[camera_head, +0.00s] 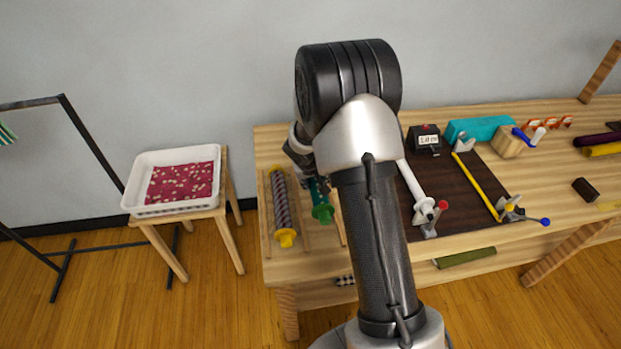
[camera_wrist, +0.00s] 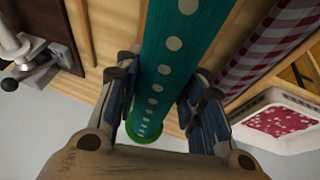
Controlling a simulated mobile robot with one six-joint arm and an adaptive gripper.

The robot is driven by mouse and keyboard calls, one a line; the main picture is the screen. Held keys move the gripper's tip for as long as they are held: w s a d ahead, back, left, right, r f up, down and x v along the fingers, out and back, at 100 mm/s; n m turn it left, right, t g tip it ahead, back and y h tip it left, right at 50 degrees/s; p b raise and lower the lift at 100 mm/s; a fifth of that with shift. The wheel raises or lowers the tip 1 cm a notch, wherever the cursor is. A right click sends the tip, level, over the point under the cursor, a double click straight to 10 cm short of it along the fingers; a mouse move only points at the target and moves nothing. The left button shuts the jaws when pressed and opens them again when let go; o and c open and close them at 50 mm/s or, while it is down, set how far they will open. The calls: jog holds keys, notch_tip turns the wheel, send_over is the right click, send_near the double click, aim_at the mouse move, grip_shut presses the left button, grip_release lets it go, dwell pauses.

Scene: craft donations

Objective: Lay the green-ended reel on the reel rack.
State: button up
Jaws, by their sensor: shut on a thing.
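The green-ended reel (camera_head: 319,190) is teal with white dots and has a green end knob (camera_head: 322,213). My gripper (camera_head: 308,178) is shut on its wound body. In the wrist view the reel (camera_wrist: 168,75) runs between the two fingers of my gripper (camera_wrist: 160,100), its green end (camera_wrist: 146,138) toward the wrist. The wooden reel rack (camera_head: 265,212) is at the table's left end, with the held reel over its right part. I cannot tell whether the reel touches it. My arm hides part of the reel and rack.
A yellow-ended checked reel (camera_head: 281,208) lies on the rack, left of the held one. Right of my arm is a dark board (camera_head: 462,190) with a white roller (camera_head: 414,183). A white tray (camera_head: 134,200) with red dotted contents stands on a stool to the left.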

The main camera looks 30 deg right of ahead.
aim_at(311, 187)
jog(key=shift+d+f+b, duration=0.2)
jog(key=shift+f+b, duration=0.3)
jog(key=shift+f, duration=0.25)
notch_tip(311, 187, down, 5)
jog(key=b, duration=0.3)
jog(key=shift+a+b, duration=0.1)
jog(key=shift+b, duration=0.2)
jog(key=shift+f+b, duration=0.85)
jog(key=shift+b, duration=0.15)
jog(key=o, duration=1.3)
jog(key=shift+r, duration=0.1)
jog(key=v, duration=1.2)
jog(key=shift+a, duration=0.1)
